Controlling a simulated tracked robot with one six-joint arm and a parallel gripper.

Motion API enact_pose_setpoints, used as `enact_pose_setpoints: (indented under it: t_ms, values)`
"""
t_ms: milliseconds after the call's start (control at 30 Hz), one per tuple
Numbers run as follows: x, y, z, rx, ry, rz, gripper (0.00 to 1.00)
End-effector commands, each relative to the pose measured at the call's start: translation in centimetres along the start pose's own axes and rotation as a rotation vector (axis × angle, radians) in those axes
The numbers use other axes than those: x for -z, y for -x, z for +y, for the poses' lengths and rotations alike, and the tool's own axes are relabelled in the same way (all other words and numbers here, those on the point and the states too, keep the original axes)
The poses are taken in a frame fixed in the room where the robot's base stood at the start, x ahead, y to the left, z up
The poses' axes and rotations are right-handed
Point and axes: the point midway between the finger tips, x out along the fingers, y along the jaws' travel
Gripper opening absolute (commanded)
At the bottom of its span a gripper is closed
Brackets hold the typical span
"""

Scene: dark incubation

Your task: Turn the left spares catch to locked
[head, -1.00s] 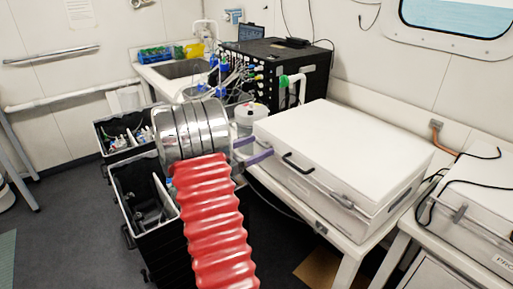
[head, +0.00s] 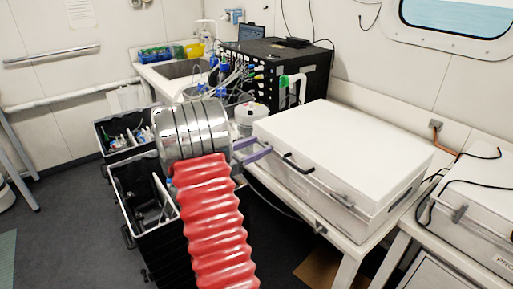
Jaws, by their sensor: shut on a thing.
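The white chest (head: 345,150) stands shut on the bench in the middle of the head view. My gripper (head: 263,147) is at the left end of its front face, with two purple fingers reaching in from the left. The fingers are shut on the left spares catch, which is mostly hidden between and behind them; I cannot tell its angle. A second, metal catch (head: 343,200) shows on the front toward the right, and a black handle (head: 297,163) sits between.
Black crates (head: 128,205) with divided contents stand on the floor at left. A white-lidded jar (head: 250,117) and a black tubed unit (head: 290,65) are behind my gripper. Another white chest (head: 480,215) stands at right.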

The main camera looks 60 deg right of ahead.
Motion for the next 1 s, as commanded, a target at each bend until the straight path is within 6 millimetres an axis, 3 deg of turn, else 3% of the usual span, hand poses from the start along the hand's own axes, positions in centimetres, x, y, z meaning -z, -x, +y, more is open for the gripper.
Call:
enact_pose_setpoints:
  t_ms: [367,1000]
  values:
    - [0.01,0.0,-0.12,0.001,-0.155,0.0,0.32]
    - [0.15,0.0,-0.37,0.003,-0.73,-0.001,0.32]
